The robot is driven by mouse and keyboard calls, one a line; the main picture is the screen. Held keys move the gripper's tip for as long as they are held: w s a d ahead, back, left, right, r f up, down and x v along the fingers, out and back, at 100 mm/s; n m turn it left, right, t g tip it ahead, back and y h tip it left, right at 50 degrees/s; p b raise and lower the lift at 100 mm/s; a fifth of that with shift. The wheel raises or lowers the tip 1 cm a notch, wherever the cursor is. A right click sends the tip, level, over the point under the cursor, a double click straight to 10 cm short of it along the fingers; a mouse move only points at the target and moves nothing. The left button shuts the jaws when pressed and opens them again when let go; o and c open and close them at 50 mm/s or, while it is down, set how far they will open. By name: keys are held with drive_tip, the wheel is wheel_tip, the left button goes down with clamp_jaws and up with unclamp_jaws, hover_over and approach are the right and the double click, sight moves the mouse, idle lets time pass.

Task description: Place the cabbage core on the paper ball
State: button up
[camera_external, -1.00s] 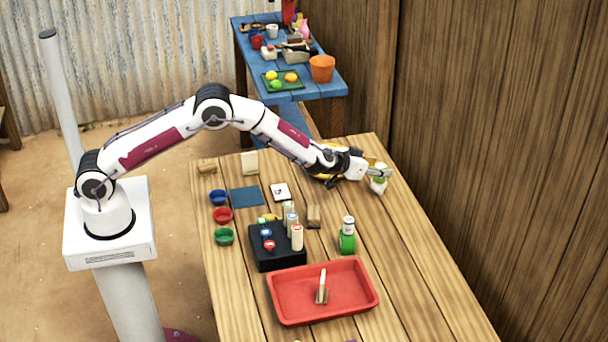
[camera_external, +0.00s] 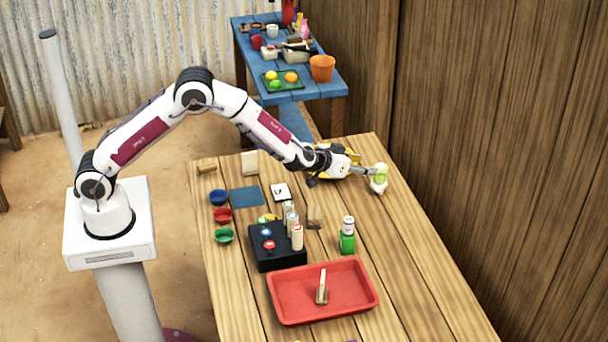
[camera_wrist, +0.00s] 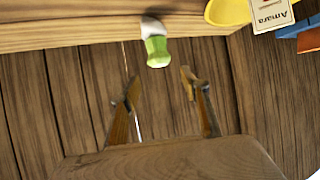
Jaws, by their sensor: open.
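The cabbage core (camera_external: 380,171) is pale green and stands at the far right part of the wooden table. A white lump, which looks like the paper ball (camera_external: 378,188), is directly under it, and the two appear to touch. In the wrist view the green core (camera_wrist: 157,52) shows against the white ball (camera_wrist: 152,25), beyond my fingertips. My gripper (camera_external: 366,169) is just left of the core in the external view. In the wrist view my gripper (camera_wrist: 158,84) has its fingers spread with nothing between them. Contact between the fingers and core is not visible.
A yellow dish (camera_wrist: 228,10) and an "Amara" card (camera_wrist: 271,14) are near my wrist. A green-and-white bottle (camera_external: 348,236), a black button box (camera_external: 278,251) and a red tray (camera_external: 285,300) stand nearer the front. The table's right side is clear.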

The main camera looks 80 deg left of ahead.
drive_tip(key=shift+v, duration=2.15)
drive_tip(key=s+d+r+m+h, duration=0.1)
drive_tip(key=s+d+r+h, duration=0.15)
drive_tip(key=r, duration=0.35)
drive_tip(key=s+d+r+m+h, duration=0.1)
drive_tip(key=s+r+h, duration=0.15)
drive_tip(key=r, duration=0.25)
drive_tip(key=s+d+r+m+g+h, duration=0.1)
drive_tip(key=s+r, duration=0.3)
drive_tip(key=s, duration=0.3)
drive_tip(key=s+d+r+m, duration=0.1)
drive_tip(key=s+r, duration=0.2)
drive_tip(key=s, duration=0.3)
drive_tip(key=s+a+f+g, duration=0.1)
drive_tip(key=s+a, duration=0.1)
drive_tip(key=s, duration=0.9)
drive_tip(key=s+a+f+g+y, duration=0.1)
drive_tip(key=s+a+g, duration=0.1)
drive_tip(key=s, duration=0.9)
drive_tip(key=s+a+f+g, duration=0.1)
drive_tip(key=s+a, duration=0.3)
drive_tip(key=s, duration=0.7)
drive_tip(key=shift+s+f+g+y, duration=0.25)
drive_tip(key=shift+f+g+y, duration=0.05)
drive_tip(key=shift+f+g, duration=0.1)
